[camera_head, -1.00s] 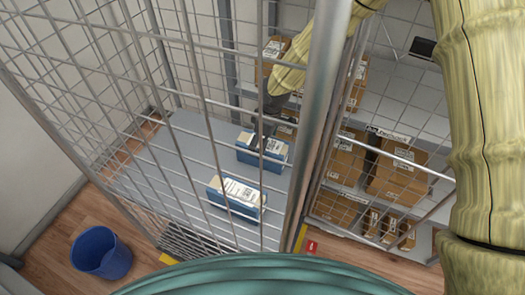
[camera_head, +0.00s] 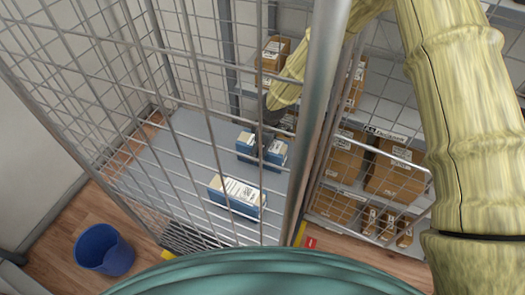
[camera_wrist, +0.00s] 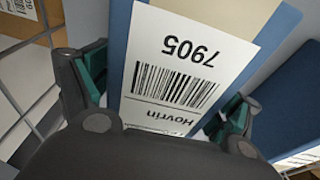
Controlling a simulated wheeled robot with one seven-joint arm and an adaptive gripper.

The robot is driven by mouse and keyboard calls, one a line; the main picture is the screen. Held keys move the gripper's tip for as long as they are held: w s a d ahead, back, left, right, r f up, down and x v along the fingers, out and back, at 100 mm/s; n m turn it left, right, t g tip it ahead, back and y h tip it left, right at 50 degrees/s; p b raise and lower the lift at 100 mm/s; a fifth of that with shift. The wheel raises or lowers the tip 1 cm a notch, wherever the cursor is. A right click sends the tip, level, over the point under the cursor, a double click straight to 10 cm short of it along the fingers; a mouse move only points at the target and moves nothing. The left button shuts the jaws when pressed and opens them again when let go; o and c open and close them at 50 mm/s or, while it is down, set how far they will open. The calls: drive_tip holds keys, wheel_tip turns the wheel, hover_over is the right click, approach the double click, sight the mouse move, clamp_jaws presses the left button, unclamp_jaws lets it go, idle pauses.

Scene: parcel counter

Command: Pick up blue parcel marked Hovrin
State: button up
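The blue parcel marked Hovrin (camera_wrist: 176,75) fills the middle of the wrist view, its white label upside down with a barcode and 7905. In the head view, the rear blue parcel (camera_head: 277,154) sits on a grey shelf inside a wire cage. My gripper (camera_head: 262,142) is down over it, partly hidden by the cage bars. In the wrist view my gripper (camera_wrist: 164,97) has its fingers spread, one on each side of the parcel. The pads are close to its sides; firm contact cannot be made out.
A second blue parcel (camera_head: 238,196) lies nearer on the same grey shelf (camera_head: 160,165). Wire mesh and an upright post (camera_head: 318,110) stand close around my arm. Shelves with several brown cartons (camera_head: 398,172) are at the right. A blue bin (camera_head: 103,250) stands on the floor.

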drive_tip(key=c, duration=1.2)
drive_tip(key=shift+r, duration=0.1)
